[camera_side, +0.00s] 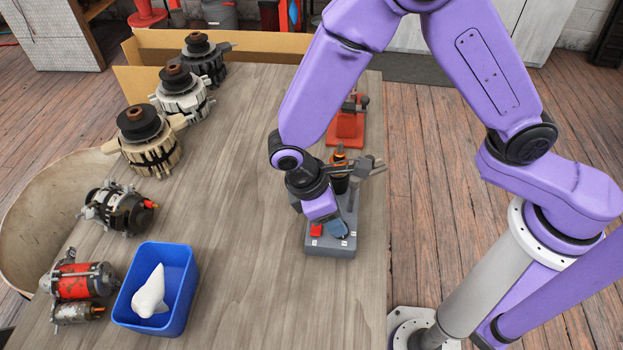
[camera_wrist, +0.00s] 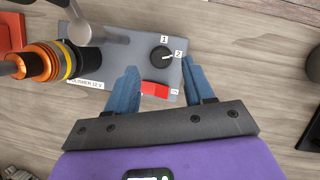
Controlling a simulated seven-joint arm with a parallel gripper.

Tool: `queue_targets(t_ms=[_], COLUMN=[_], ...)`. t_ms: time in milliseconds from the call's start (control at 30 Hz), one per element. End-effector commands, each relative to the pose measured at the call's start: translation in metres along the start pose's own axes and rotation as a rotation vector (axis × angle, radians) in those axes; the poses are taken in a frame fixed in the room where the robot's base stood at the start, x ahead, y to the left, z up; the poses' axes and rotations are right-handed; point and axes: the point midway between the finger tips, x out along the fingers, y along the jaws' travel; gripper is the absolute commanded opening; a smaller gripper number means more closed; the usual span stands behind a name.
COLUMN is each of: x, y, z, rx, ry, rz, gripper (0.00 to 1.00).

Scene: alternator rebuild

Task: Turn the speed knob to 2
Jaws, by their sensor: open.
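The speed knob (camera_wrist: 161,56) is a small round black dial on a grey control box (camera_wrist: 125,58). A pale mark on the knob points right, roughly toward the 2. My gripper (camera_wrist: 159,70) is open, its blue fingers on either side of and short of the knob, apart from it in the picture. A red switch (camera_wrist: 155,89) lies between the fingers. In the side view my gripper (camera_side: 335,229) is over the front of the grey box (camera_side: 330,250); the knob cannot be made out there.
An orange and black cylindrical tool (camera_wrist: 42,62) stands on the box's left in the wrist view, with a grey metal arm beside it. In the side view a blue bin (camera_side: 187,300) holds a white object, and several alternator parts line the table's left. The table's middle is clear.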

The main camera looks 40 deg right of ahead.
Motion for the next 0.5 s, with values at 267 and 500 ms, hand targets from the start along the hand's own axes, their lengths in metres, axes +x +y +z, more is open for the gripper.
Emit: queue_targets(t_ms=[267,500], x=[-0.061,-0.108], y=[0.0,0.0], z=[-0.002,-0.001], rx=[-0.002,-0.001], ry=[0.008,0.005], rz=[0.002,0.001], gripper=[0.53,0.53])
